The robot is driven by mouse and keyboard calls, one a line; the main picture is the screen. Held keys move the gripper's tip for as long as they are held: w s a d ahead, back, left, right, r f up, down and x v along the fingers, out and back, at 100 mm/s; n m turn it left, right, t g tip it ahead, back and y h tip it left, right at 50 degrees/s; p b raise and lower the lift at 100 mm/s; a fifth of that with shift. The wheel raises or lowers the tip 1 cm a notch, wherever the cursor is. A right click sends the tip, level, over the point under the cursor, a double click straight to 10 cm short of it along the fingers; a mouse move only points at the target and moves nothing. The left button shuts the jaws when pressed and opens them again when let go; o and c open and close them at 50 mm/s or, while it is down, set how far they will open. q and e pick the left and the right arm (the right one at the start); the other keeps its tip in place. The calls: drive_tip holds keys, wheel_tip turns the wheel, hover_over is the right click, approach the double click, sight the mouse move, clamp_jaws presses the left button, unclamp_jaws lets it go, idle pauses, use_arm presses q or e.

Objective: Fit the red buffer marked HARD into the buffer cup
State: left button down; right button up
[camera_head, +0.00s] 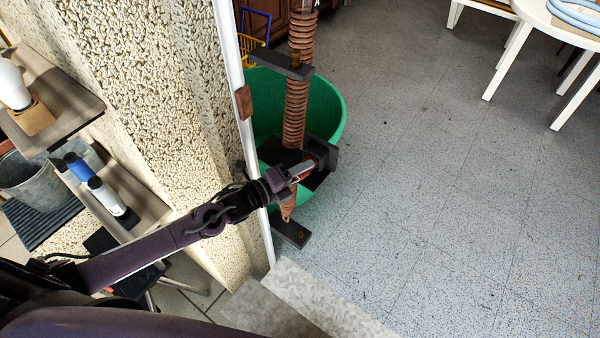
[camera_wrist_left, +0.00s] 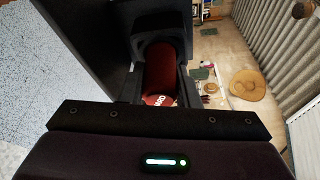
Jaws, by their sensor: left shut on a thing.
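My left gripper (camera_head: 306,168) is shut on the red buffer, beside the dark bracket at the lower end of the rusty spring. In the left wrist view the red buffer (camera_wrist_left: 161,68) lies between the two dark fingers, its near end showing white lettering that I cannot fully read. Its far end meets a dark housing (camera_wrist_left: 160,22), which looks like the buffer cup; how deep it sits inside I cannot tell. In the head view the gripper and bracket mostly hide the buffer. My right gripper is not in view.
A rusty coil spring (camera_head: 297,95) stands along the white door frame (camera_head: 236,90), with a green tub (camera_head: 332,105) behind it. At left, a shelf holds a blue cylinder (camera_head: 78,166) and a white one (camera_head: 104,194).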

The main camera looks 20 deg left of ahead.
use_arm(q)
drive_tip(key=shift+w+d, duration=0.1)
drive_tip(key=shift+w, duration=0.3)
drive_tip(key=c, duration=1)
unclamp_jaws()
drive_tip(key=b+v, duration=0.1)
drive_tip(key=v, duration=0.6)
drive_tip(key=shift+s+a, duration=0.2)
drive_tip(key=shift+s, duration=0.1)
